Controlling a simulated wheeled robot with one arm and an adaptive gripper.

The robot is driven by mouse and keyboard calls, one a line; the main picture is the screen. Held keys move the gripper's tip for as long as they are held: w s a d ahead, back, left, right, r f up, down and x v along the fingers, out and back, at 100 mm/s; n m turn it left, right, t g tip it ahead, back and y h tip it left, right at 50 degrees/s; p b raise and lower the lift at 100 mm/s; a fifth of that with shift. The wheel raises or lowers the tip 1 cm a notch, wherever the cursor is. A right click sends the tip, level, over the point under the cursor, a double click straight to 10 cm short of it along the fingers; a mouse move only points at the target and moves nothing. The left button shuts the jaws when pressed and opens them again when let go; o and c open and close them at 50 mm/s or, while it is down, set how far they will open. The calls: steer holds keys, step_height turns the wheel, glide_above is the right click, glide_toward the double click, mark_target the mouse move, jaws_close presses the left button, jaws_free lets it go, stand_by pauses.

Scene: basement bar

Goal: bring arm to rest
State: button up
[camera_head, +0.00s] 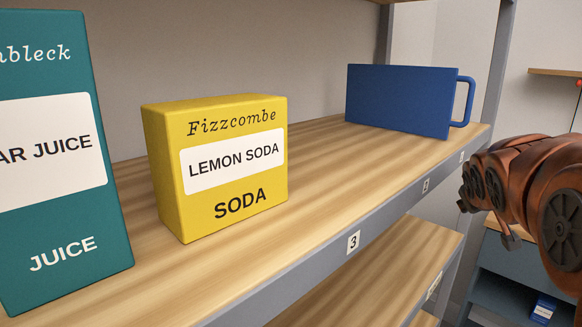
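My arm (545,190), copper-brown with dark round joint covers, comes in from the right edge. It is bent in front of the shelf's right end, apart from the blue container as seen here. A small grey part shows below the arm, but I cannot make out any gripper fingers. My gripper is not visible in this view.
A shelf board (330,190) with a grey front edge holds a teal juice box (60,230), a yellow lemon soda box (235,165) and a blue container with a handle (400,100). A lower shelf (385,275) looks bare where visible. A blue-grey cabinet (500,258) stands behind my arm.

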steer(key=s+a+f+m+g+y, duration=0.1)
steer(key=s+a+f+g+y, duration=0.15)
steer(key=s+a+f, duration=0.4)
steer(key=s+a+f+g+y, duration=0.1)
steer(key=s+a+f+g, duration=0.25)
steer(key=s+f, duration=0.5)
steer(key=s+a+f+m+g+y, duration=0.1)
steer(key=s+a+f+g, duration=0.2)
steer(key=s+a+f, duration=0.5)
steer(key=s+a+g+y, duration=0.1)
steer(key=s+a+g, duration=0.15)
steer(key=s, duration=1.05)
step_height(320, 180, up, 8)
steer(key=p, duration=0.7)
steer(key=shift+d+f+p, duration=0.15)
steer(key=shift+p, duration=0.2)
